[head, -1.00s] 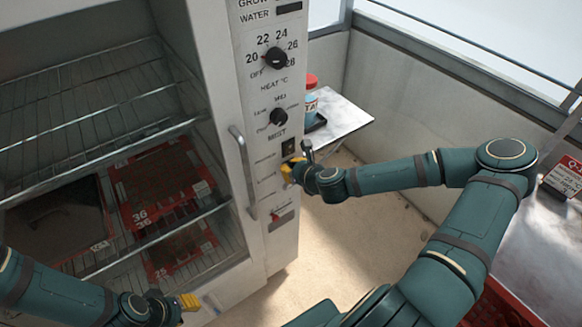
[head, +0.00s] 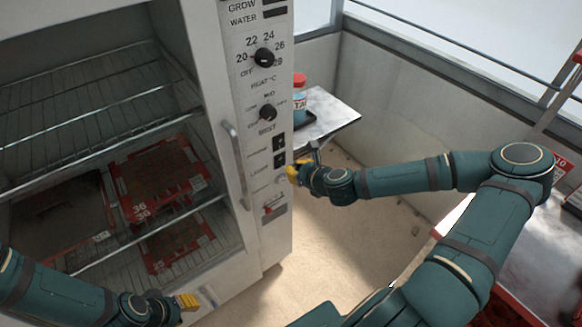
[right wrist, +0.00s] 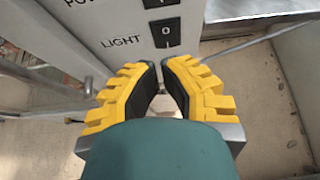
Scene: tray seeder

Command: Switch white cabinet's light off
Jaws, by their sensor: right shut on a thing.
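The white cabinet (head: 214,72) stands at the left, with a control panel on its front edge.
The power switch (head: 278,142) is just above the light switch. A vertical door handle (head: 236,165) stands left of the panel, and a red-marked slider (head: 273,208) is below. A small table (head: 335,112) with a jar (head: 299,92) is behind the cabinet.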

